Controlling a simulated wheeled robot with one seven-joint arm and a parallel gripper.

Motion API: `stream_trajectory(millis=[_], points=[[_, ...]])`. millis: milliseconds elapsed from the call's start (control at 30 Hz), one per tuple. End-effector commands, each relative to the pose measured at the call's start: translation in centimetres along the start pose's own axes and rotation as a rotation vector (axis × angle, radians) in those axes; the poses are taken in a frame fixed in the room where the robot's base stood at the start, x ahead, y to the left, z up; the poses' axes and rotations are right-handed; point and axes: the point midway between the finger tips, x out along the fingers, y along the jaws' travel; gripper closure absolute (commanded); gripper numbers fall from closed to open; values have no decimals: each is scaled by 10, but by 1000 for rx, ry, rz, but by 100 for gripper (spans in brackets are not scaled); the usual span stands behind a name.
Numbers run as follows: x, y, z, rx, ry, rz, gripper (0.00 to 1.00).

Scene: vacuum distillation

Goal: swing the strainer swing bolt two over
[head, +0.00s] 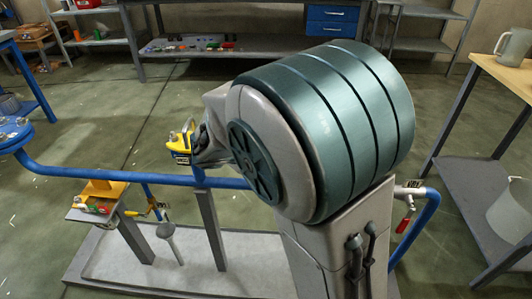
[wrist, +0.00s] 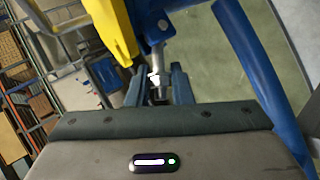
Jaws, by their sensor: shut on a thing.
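In the wrist view a silver bolt (wrist: 154,66), which looks like the strainer swing bolt, stands between the two blue-grey fingers of my gripper (wrist: 158,92). The fingers are shut on it near its nut end. Its other end meets a blue fitting (wrist: 158,25). A yellow part (wrist: 112,30) is just left of the bolt. In the head view a yellow piece with a dark label (head: 182,143) sits by the blue pipe, left of my arm. My arm hides most of the gripper there. I cannot tell which numbered bolt this is.
A blue pipe (wrist: 250,60) runs close on the right in the wrist view. In the head view the long blue pipe (head: 110,180) crosses above a pale tray (head: 125,265). A wooden-topped bench (head: 510,75) stands at right.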

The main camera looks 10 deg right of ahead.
Motion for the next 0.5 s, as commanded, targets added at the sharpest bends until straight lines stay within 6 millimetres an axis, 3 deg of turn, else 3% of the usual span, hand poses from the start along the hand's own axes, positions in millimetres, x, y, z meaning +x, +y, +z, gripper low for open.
stream_trajectory(millis=[500], points=[[-2,8,2,106,60,-99,100]])
